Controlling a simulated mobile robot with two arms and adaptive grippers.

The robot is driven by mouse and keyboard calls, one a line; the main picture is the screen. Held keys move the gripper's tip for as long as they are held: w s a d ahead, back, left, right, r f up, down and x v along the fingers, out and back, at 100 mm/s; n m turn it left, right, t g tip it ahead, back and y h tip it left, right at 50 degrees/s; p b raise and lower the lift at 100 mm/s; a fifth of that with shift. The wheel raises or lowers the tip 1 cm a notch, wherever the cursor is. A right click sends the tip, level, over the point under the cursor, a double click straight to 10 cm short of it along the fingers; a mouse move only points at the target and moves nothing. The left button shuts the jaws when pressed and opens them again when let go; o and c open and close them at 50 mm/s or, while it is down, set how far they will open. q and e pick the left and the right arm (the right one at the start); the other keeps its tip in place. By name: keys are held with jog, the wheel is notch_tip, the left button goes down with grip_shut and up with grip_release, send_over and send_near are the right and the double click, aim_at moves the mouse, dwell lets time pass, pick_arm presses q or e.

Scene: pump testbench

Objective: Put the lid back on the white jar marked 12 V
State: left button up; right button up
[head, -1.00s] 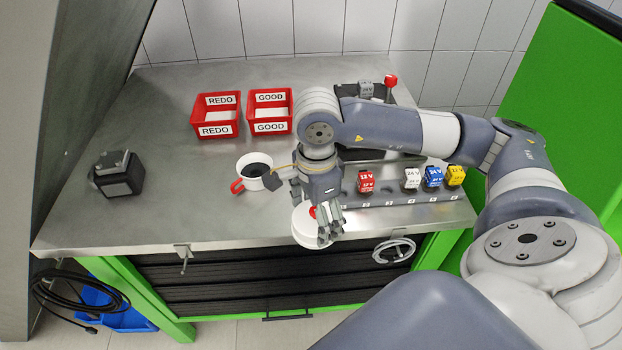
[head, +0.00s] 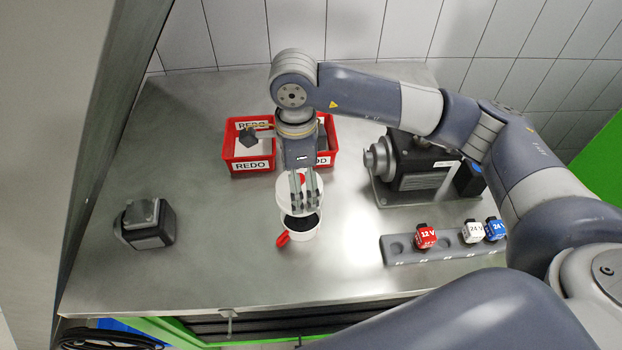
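The white jar (head: 303,236) stands on the metal bench with a red handle (head: 284,240) at its lower left. Its dark opening shows at the front, and no marking can be read on it. The white lid (head: 284,197) with a red knob (head: 299,178) is in my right gripper (head: 304,207), whose fingers appear closed on it. In the picture the lid overlaps the rear part of the jar's opening. The fingers hide part of the lid, and I cannot tell whether lid and jar touch. My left gripper is not in view.
Red REDO (head: 252,166) and GOOD (head: 330,154) bins stand behind my gripper. A pump (head: 420,170) and a grey rack (head: 405,250) with red, white and blue blocks are at right. A dark motor-like box (head: 146,224) is at left. Bench left of the jar is clear.

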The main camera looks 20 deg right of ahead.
jog(key=shift+s+f, duration=0.25)
jog(key=shift+f, duration=0.1)
jog(key=shift+s+f, duration=0.1)
jog(key=shift+f, duration=0.2)
jog(key=shift+f+b, duration=0.35)
jog(key=shift+b, duration=0.05)
jog(key=f+b, duration=0.3)
jog(key=f, duration=0.1)
jog(key=shift+w+f, duration=0.1)
jog(key=shift+w, duration=0.1)
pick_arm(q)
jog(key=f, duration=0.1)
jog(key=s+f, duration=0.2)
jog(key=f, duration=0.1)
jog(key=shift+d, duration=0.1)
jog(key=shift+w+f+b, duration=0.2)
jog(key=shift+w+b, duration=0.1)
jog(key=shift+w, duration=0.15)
